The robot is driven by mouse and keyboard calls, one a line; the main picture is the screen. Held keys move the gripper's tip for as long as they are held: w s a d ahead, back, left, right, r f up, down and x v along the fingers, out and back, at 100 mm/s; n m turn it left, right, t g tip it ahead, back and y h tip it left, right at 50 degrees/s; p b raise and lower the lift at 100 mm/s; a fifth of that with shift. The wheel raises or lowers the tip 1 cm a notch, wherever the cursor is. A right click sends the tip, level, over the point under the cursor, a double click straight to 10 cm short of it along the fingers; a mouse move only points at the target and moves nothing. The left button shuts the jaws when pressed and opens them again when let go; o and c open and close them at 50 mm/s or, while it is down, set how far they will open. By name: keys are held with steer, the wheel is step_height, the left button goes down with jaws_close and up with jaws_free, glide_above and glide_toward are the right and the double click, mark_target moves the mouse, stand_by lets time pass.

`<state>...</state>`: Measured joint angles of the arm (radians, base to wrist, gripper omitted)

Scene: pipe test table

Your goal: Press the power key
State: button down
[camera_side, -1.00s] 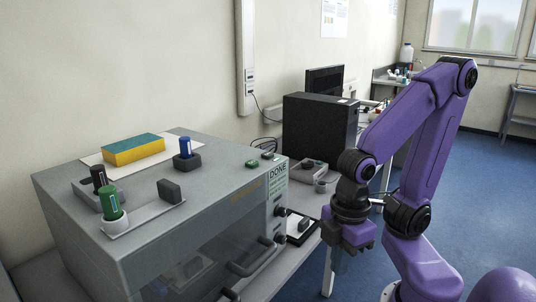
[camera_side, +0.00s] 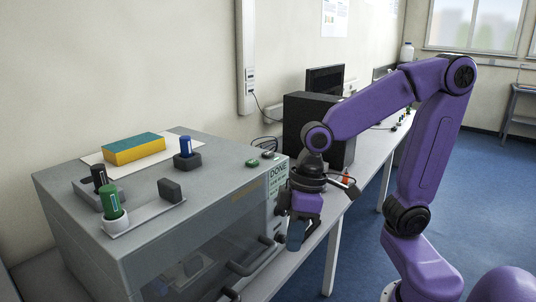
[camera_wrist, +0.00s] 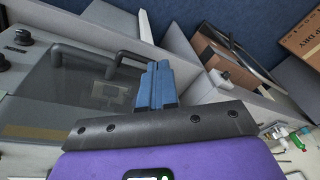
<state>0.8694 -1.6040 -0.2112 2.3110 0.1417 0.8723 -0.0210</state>
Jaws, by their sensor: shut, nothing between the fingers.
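My gripper (camera_side: 296,242) is shut and empty, pointing down beside the front right corner of the grey cabinet (camera_side: 75,235). In the wrist view its closed blue fingers (camera_wrist: 157,80) hang in front of the cabinet's front, near a dark handle (camera_wrist: 125,58). Two small green-topped pieces, one of them a green key (camera_side: 252,163), sit on the cabinet's top right edge. Dark knobs (camera_wrist: 20,38) show on the cabinet's front in the wrist view. I cannot tell which of these is the power key. My gripper partly hides the control panel in the side view.
A black computer case (camera_side: 300,120) is behind my gripper. In the wrist view, cardboard boxes (camera_wrist: 300,38) lie at the right. Blue floor is open at the right.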

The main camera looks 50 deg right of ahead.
steer(key=w+d+r+m+t+y, duration=0.1)
steer(key=w+d+r+m+t, duration=0.2)
steer(key=w, duration=0.7)
step_height(320, 180, up, 11)
steer(key=m+t+h, duration=0.2)
steer(key=m+t, duration=0.4)
steer(key=m, duration=0.7)
glide_above(271, 153)
steer(key=shift+f, duration=0.2)
steer(key=shift+a+f, duration=0.1)
steer(key=shift+f, duration=4.35)
steer(key=shift+f, duration=0.15)
steer(key=shift+f, duration=0.25)
